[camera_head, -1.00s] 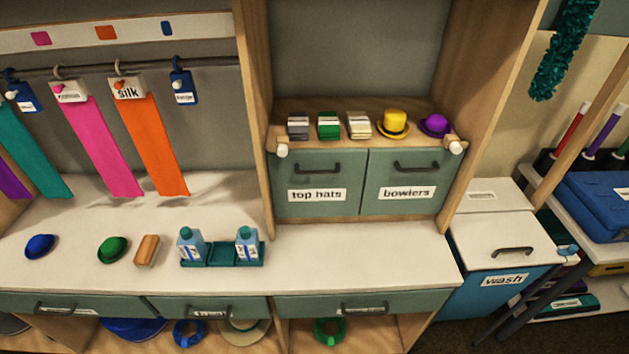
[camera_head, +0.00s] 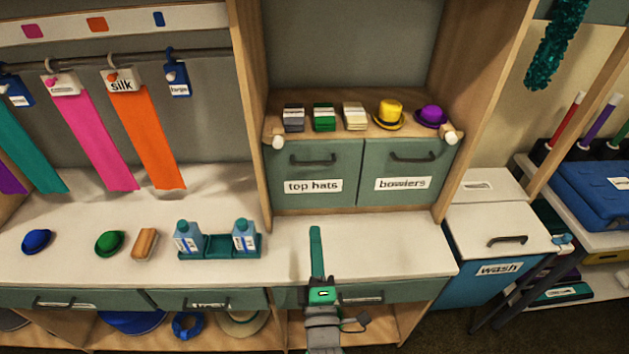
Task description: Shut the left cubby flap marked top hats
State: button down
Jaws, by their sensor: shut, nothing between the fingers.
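The left cubby flap marked "top hats" (camera_head: 333,174) is green-grey with a dark bar handle. It hangs upright under the small shelf, left of the flap marked "bowlers" (camera_head: 429,172). The two flaps look level with each other and closed; I cannot tell whether a small gap is left. My gripper (camera_head: 316,232) reaches in from the bottom edge, its teal fingers together and empty. Its tip is over the white counter, in front of and below the top hats flap, and appears apart from it. Nothing hides the flap's label or handle.
The white counter (camera_head: 390,250) is clear around my gripper. A teal tray (camera_head: 219,248) with two bottles stands to the left. White-ended pegs (camera_head: 279,142) jut from the shelf's front corners. Cloth stacks and two small hats sit on the shelf (camera_head: 350,132).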

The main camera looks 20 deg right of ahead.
jog(key=r+x, duration=0.1)
jog(key=x, duration=1.4)
jog(key=shift+d+r+n, duration=0.2)
jog(key=shift+d+n, duration=0.1)
jog(key=shift+d, duration=0.15)
jog(key=shift+w+a, duration=0.1)
